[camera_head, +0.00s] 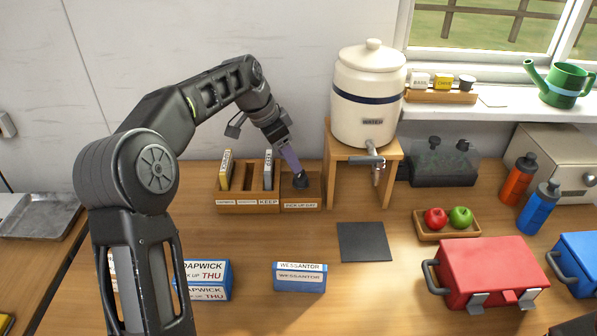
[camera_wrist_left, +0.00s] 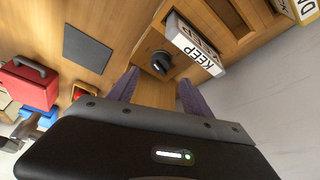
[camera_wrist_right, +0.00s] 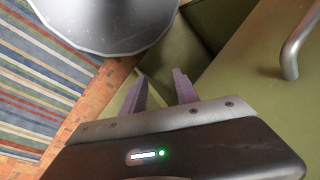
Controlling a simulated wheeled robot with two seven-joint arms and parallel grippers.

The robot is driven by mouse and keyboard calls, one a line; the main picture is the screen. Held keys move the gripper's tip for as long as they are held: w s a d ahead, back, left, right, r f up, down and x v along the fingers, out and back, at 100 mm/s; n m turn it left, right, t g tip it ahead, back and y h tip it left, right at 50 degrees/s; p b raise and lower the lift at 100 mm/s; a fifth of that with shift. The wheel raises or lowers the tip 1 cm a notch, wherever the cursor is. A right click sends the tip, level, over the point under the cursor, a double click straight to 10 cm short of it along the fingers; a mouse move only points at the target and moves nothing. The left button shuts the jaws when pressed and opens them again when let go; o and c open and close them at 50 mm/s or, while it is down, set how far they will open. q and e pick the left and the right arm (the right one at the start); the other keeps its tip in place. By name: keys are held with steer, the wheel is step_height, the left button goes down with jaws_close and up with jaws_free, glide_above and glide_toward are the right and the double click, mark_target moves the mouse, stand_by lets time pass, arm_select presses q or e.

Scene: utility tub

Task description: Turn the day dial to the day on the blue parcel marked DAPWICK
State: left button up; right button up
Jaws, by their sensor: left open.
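The day dial (camera_head: 301,182) is a dark knob on a wooden box labelled PICK UP DAY; it also shows in the left wrist view (camera_wrist_left: 160,63). Its setting is too small to read. The blue parcel marked DAPWICK (camera_head: 212,275) stands front left on the table, partly hidden by my left arm; its label reads PICK UP THU. My left gripper (camera_head: 289,158) is open just above the dial, its fingers (camera_wrist_left: 158,92) apart with the dial beyond them. My right gripper (camera_wrist_right: 160,88) is open and empty, away from the table top.
A KEEP card (camera_head: 268,170) stands in the wooden rack (camera_head: 232,197) left of the dial. A water crock (camera_head: 369,95) on a wooden stand (camera_head: 341,185) is close on the right. A WESSANTOR parcel (camera_head: 300,278), dark mat (camera_head: 364,242) and red box (camera_head: 492,270) lie in front.

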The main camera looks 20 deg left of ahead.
mark_target(299, 174)
arm_select(q)
steer(key=shift+p+x, duration=0.8)
steer(key=shift+x, duration=3.15)
steer(key=shift+c, duration=0.5)
jaws_close()
